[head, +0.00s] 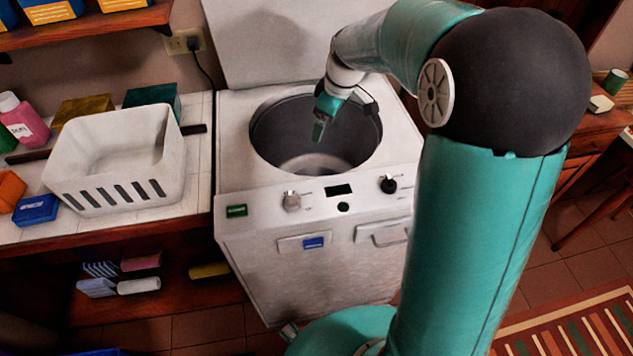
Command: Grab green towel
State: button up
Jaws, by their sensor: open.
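A folded-looking dark green block (152,97) lies on the tiled counter behind the white basket. I cannot tell whether it is the green towel or a box; no other plainly green towel shows. My gripper (338,112) hangs over the round open drum of the white top-loading washer (275,235), far to the right of the green block. Its jaws are apart and nothing shows between them. The drum's visible floor looks bare; part of the drum is hidden by my gripper.
A white slotted basket (73,170) and a mustard block (82,110) stand on the counter (150,222) left of the washer. A pink bottle (22,121) is at far left. Rolled cloths (140,286) lie on the shelf below. The washer's raised lid (275,40) stands behind the drum.

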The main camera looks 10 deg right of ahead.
jog(key=w+d+f+n+y, duration=0.1)
jog(key=w+f+n, duration=0.1)
jog(key=f, duration=0.9)
jog(key=w+f+n+g, duration=0.1)
jog(key=w+f+n, duration=0.2)
jog(key=f, duration=0.9)
jog(key=w+d+f+n+g+y, duration=0.1)
jog(key=w+f, duration=0.5)
jog(key=f, duration=0.6)
jog(key=shift+w+d+f+n+y, duration=0.1)
jog(key=shift+d+f+n+y, duration=0.2)
jog(key=shift+n, duration=0.6)
jog(key=x, duration=0.7)
jog(key=shift+a+f, duration=0.2)
jog(key=c, duration=1.2)
